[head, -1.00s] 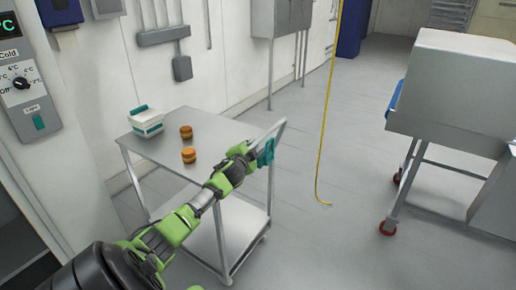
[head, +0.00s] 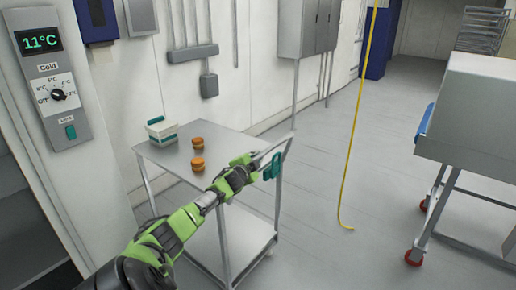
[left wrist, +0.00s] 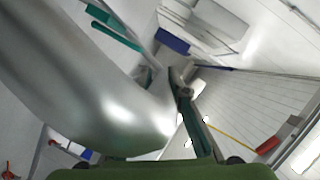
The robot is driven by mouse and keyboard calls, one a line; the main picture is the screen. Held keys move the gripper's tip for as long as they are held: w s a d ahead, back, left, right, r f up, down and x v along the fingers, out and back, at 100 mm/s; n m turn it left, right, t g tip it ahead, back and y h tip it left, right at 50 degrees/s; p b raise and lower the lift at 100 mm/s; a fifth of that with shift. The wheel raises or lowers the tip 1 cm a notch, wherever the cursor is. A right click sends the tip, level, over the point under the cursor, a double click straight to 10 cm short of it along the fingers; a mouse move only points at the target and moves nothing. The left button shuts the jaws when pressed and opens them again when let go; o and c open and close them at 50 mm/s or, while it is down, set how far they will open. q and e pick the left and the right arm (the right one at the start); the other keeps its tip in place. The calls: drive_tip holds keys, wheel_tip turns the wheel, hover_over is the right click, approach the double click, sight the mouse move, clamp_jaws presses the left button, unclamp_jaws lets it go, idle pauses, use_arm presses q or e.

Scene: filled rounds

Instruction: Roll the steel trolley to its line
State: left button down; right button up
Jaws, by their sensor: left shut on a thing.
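The steel trolley (head: 227,147) stands upright at the centre left of the head view, with a top shelf, a lower shelf (head: 235,236) and a raised handle (head: 285,148) at its right end. My left gripper (head: 271,167), with teal fingertips, is shut on that handle. Its fingertips partly hide the handle. In the left wrist view a large silver curved surface fills the left side, too close to identify. My right gripper is not in view. I cannot make out a floor line.
A wall control box (head: 55,85) reading 11°C is at the left. A yellow cord (head: 357,130) hangs down right of the trolley. A grey cart (head: 470,130) with red-hubbed casters stands at the right. The floor (head: 330,190) between trolley and cart is otherwise open.

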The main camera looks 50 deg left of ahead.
use_arm(q)
drive_tip(key=shift+a+r, duration=0.2)
drive_tip(key=c, duration=1.9)
unclamp_jaws()
drive_tip(key=shift+s, duration=0.1)
drive_tip(key=shift+a+f, duration=0.15)
drive_tip(key=shift+a, duration=0.05)
drive_tip(key=shift+d, duration=0.15)
drive_tip(key=shift+s+d, duration=0.25)
drive_tip(key=v, duration=1.1)
drive_tip(key=shift+s, duration=0.2)
